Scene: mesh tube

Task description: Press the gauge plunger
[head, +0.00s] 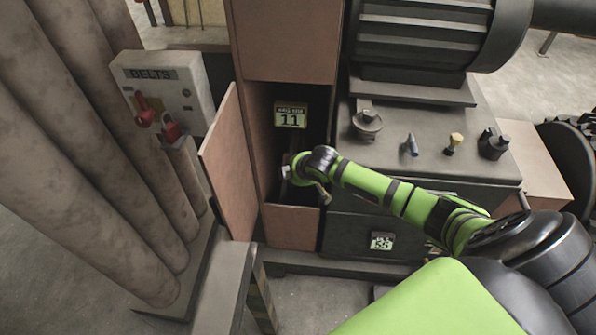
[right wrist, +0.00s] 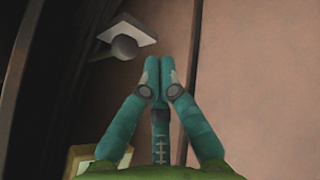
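In the right wrist view, a round grey knob (right wrist: 125,47) with a pale square plate (right wrist: 128,27) sits up and left of the fingertips. It may be the gauge plunger; I cannot tell for sure. My right gripper (right wrist: 159,68) has its teal fingers together with nothing visible between them, and a gap shows between them and the knob. In the head view my right gripper (head: 286,172) reaches into the open cabinet below a yellow-framed display (head: 290,116) reading 11. My wrist hides part of the cabinet's inside. My left gripper is not in view.
The open cabinet door (head: 231,163) stands left of my gripper, and the cabinet's low front panel (head: 291,227) is below it. A BELTS switch box (head: 164,89) is further left. A machine top (head: 432,145) with several knobs lies to the right, beyond my forearm.

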